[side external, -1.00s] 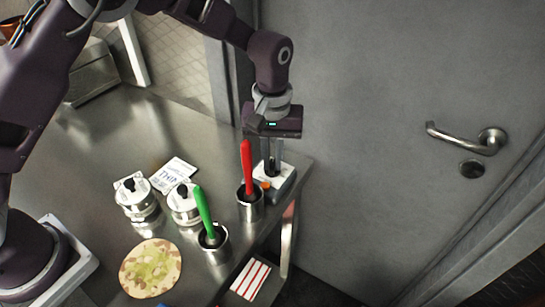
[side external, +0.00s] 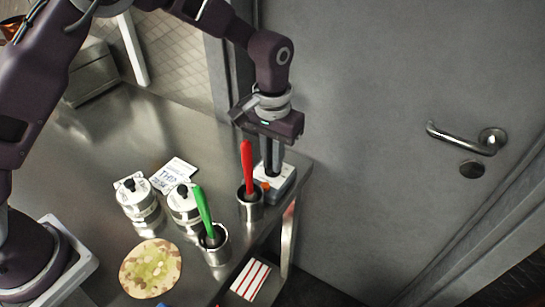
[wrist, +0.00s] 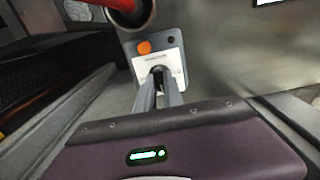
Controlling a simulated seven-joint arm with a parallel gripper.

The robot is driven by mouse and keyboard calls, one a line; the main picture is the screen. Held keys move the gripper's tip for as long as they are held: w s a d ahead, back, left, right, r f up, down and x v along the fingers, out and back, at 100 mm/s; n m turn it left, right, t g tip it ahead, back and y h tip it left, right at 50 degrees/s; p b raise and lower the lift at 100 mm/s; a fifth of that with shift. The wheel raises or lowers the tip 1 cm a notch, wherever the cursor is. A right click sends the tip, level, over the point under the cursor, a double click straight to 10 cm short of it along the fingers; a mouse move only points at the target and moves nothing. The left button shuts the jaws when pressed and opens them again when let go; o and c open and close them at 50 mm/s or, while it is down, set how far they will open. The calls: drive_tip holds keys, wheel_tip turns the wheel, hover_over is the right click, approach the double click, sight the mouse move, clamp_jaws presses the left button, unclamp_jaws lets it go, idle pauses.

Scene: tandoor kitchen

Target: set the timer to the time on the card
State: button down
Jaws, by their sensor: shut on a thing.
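The timer (side external: 286,190) is a small grey box with a white top and an orange button, standing at the table's far right corner. It also shows in the wrist view (wrist: 178,62), with the orange button (wrist: 144,47) and a small dark spot beside it. My gripper (side external: 271,175) points straight down over the timer and is shut on its dark knob (wrist: 158,70). The fingers hide most of the knob, and I cannot read its setting. A white card (side external: 174,175) with dark print lies behind the canisters; its text is too small to read surely.
A steel cup with a red-handled tool (side external: 247,165) stands close to the timer; a cup with a green-handled tool (side external: 204,212) is nearer. Two steel canisters (side external: 137,200) with black knobs and a round mottled flatbread (side external: 150,268) are to the left. The table ends just right of the timer.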

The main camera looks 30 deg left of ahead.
drive_tip(key=c, duration=1.5)
unclamp_jaws()
drive_tip(key=shift+o, duration=0.2)
wheel_tip(320, 180, up, 6)
drive_tip(key=shift+r, duration=0.55)
